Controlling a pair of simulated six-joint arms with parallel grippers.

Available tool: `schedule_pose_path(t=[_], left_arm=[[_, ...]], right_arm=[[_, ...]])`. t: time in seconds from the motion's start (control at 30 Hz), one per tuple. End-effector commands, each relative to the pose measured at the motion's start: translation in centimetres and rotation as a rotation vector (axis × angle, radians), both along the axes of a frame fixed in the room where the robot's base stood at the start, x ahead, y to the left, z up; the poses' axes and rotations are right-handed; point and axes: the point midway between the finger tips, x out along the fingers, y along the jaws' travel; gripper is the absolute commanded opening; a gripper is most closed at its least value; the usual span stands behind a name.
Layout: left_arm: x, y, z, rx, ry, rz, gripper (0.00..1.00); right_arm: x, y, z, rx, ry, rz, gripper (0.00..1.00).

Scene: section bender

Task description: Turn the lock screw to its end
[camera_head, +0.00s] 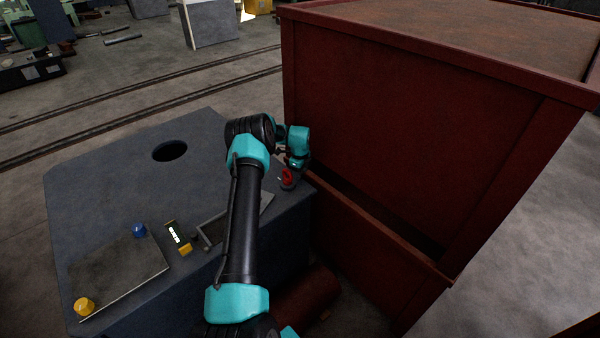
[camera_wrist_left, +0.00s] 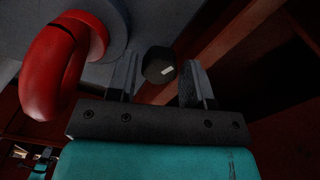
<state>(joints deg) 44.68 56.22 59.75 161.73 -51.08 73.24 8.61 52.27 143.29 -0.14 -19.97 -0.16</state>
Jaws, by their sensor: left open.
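The lock screw appears as a dark round knob (camera_wrist_left: 157,63) with a small white mark on its face, in the left wrist view. My left gripper (camera_wrist_left: 160,80) is open, one finger on each side of the knob in the picture. Gaps show beside the knob, and I cannot tell how deep it sits between the fingers. In the head view my left gripper (camera_head: 296,164) is at the right edge of the grey-blue machine table (camera_head: 105,180); the knob cannot be made out there. My right gripper is not in view.
A red curved part (camera_wrist_left: 62,65) stands close left of the fingers; it also shows in the head view (camera_head: 287,176). A tall red cabinet (camera_head: 400,130) rises right of the table. A plate (camera_head: 118,268), blue knob (camera_head: 139,230) and yellow knob (camera_head: 84,306) are at the left.

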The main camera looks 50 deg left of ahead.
Motion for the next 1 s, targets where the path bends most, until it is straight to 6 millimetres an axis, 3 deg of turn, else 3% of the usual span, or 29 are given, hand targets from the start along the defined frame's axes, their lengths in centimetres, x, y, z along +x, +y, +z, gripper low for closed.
schedule_pose_path(t=[0.27,1.0], left_arm=[[0.0,0.0,2.5,0.001,-0.001,0.000,0.46],[0.0,0.0,15.9,0.002,-0.002,0.001,0.46]], right_arm=[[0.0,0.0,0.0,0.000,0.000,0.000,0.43],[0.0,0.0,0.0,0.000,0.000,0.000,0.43]])
